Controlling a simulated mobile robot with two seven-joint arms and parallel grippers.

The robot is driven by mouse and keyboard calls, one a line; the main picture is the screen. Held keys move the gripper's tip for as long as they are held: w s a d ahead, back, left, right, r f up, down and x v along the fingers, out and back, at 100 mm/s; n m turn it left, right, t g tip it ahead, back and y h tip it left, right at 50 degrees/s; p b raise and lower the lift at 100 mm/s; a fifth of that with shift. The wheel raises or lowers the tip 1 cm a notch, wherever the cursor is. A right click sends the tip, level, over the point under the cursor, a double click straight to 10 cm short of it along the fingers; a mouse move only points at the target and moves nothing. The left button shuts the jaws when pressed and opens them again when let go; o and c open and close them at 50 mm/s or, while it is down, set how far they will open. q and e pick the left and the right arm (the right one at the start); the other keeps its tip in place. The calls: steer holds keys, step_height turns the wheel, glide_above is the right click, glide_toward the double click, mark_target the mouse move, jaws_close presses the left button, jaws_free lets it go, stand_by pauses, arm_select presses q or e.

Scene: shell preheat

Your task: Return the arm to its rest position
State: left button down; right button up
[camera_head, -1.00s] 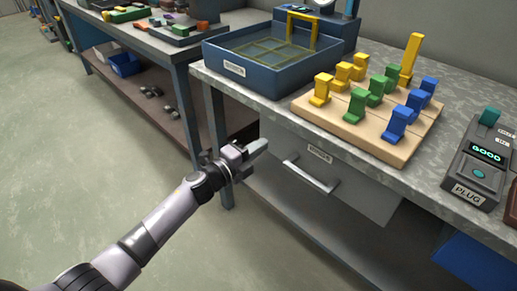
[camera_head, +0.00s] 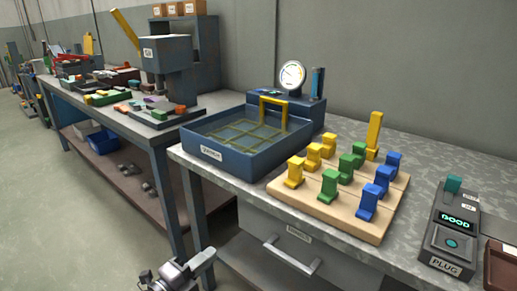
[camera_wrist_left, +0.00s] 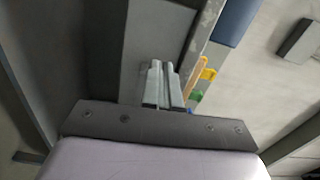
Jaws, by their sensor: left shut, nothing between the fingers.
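My left gripper (camera_head: 203,259) is at the bottom edge of the head view, low in front of the workbench (camera_head: 370,240). Its fingers are shut and empty, and it touches nothing that I can see. In the left wrist view the two grey fingers (camera_wrist_left: 162,85) lie side by side. Most of the left arm is below the head view. My right gripper is in no view.
A blue tray (camera_head: 205,152) with a yellow grid stands on the bench. A wooden board (camera_head: 330,215) holds yellow, green and blue pieces. A tester marked PLUG (camera_head: 447,240) stands at right. The drawer handle (camera_head: 291,256) sticks out below the benchtop.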

arm_select(q)
steer(key=s+a+f+n+g+y, duration=0.1)
steer(key=s+f+n+g+y, duration=0.1)
steer(key=s+f+n, duration=0.4)
steer(key=s+a+f+n+g+y, duration=0.1)
steer(key=s+a+f+n+y, duration=0.15)
steer(key=s+n, duration=0.7)
steer(key=s+a+f+n+g+y, duration=0.1)
steer(key=s+f+n+g+y, duration=0.15)
steer(key=s+n, duration=0.5)
step_height(320, 180, up, 12)
steer(key=m+p, duration=0.1)
steer(key=p, duration=1.4)
steer(key=shift+s+a+r+t+y, duration=0.15)
steer(key=shift+s+a+t+y, duration=0.1)
steer(key=shift+a+t+y, duration=0.2)
